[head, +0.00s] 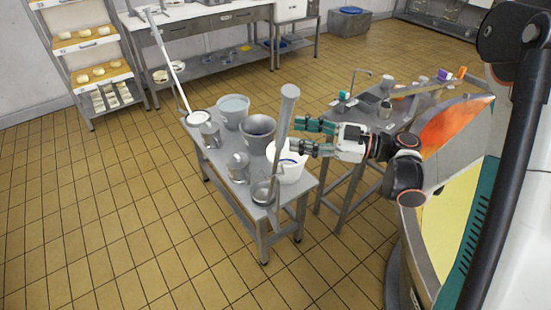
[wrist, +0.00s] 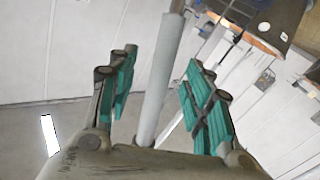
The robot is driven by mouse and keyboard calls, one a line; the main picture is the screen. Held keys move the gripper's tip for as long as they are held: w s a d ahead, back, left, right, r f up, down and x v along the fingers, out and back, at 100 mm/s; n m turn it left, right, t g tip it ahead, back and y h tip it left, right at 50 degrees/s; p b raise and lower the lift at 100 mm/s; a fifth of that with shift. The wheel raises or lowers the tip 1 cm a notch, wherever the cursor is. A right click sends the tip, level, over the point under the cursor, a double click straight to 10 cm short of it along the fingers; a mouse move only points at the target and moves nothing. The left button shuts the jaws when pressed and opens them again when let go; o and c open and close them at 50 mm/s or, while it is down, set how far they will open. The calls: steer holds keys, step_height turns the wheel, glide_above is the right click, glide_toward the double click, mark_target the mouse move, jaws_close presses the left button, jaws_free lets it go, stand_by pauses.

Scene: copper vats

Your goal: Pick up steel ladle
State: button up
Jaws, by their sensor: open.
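The steel ladle (head: 284,122) stands near the front end of the steel table (head: 222,176), its round bowl (head: 262,193) low and its long grey handle rising upright with a slight tilt. My gripper (head: 296,134) is open and comes from the right, with its green-padded fingertips close to the upper handle. In the wrist view, a grey handle (wrist: 162,75) stands between the two open fingers, with gaps on both sides. I cannot tell how deep between the fingers it lies. The bowl is out of the wrist view.
Grey buckets (head: 257,134), a white bucket (head: 290,166) and metal jugs (head: 238,167) crowd the table. A side table (head: 352,125) and a copper vat (head: 450,130) stand right. Tiled floor is clear at left.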

mark_target(285, 134)
steer(key=x, duration=0.1)
steer(key=b+x, duration=0.1)
steer(key=x, duration=0.2)
steer(key=shift+s+a+f+b, duration=0.2)
steer(key=shift+a+b, duration=0.1)
steer(key=shift+b, duration=0.05)
steer(key=shift+w+a, duration=0.15)
steer(key=shift+a, duration=0.2)
steer(key=shift+r, duration=0.1)
jaws_close()
